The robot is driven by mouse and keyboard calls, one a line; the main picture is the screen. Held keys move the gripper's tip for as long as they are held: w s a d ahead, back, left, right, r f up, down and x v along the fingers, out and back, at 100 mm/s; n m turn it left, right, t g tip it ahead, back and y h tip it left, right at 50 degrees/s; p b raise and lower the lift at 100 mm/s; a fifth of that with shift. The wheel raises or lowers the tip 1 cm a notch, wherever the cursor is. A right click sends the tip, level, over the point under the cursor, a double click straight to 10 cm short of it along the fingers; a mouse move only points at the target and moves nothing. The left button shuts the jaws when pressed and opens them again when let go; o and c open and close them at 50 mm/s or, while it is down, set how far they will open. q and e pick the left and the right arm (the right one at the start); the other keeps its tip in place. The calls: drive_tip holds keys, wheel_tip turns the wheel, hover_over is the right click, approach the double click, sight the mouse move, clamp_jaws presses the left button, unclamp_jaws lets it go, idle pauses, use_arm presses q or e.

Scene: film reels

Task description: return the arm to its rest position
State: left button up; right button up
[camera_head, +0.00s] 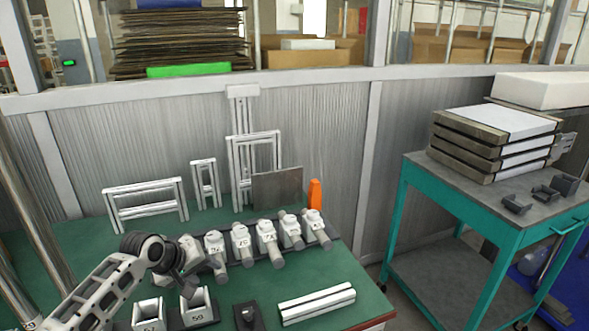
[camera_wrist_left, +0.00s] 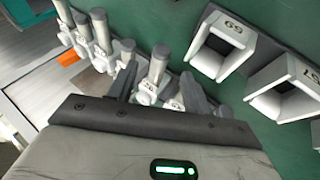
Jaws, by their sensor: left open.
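My left arm (camera_head: 95,295) reaches in from the lower left over the green table (camera_head: 90,238). My left gripper (camera_head: 190,284) is beside the left end of a row of white-and-grey numbered pieces (camera_head: 266,236) in a dark rack. In the left wrist view, the gripper's two dark fingers (camera_wrist_left: 160,88) stand apart, with several of these pieces (camera_wrist_left: 152,75) below and beyond them. I cannot tell whether a finger touches a piece, and nothing looks held. My right gripper is in neither view.
White open-topped holders (camera_head: 200,305) stand close to the gripper, with a small black stand (camera_head: 247,317) and a white slotted block (camera_head: 316,304) to the right. White frames (camera_head: 146,203) and an orange object (camera_head: 314,194) stand behind. A teal-framed cart (camera_head: 470,224) is at right.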

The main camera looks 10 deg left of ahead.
use_arm(q)
drive_tip(key=s+d+f+m+g, duration=0.1)
drive_tip(key=s+d+f+m, duration=0.2)
drive_tip(key=s+d, duration=0.35)
drive_tip(key=s+d+f+m+g, duration=0.1)
drive_tip(key=s+d+f+m, duration=0.25)
drive_tip(key=s, duration=0.55)
drive_tip(key=s+r+m+g+y, duration=0.1)
drive_tip(key=s+r+m+y, duration=0.3)
drive_tip(key=s, duration=1.4)
drive_tip(key=w+d+f+n+t+h, duration=0.1)
drive_tip(key=w+d+f+t+h, duration=0.2)
drive_tip(key=w+f+t, duration=0.3)
wheel_tip(320, 180, down, 3)
drive_tip(key=shift+d+r+h, duration=0.15)
drive_tip(key=shift+d+h, duration=0.25)
drive_tip(key=shift+d, duration=0.1)
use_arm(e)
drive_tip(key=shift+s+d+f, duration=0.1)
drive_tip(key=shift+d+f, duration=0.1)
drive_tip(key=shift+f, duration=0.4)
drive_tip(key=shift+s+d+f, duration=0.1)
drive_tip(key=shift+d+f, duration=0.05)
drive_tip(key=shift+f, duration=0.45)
use_arm(q)
drive_tip(key=shift+c, duration=0.3)
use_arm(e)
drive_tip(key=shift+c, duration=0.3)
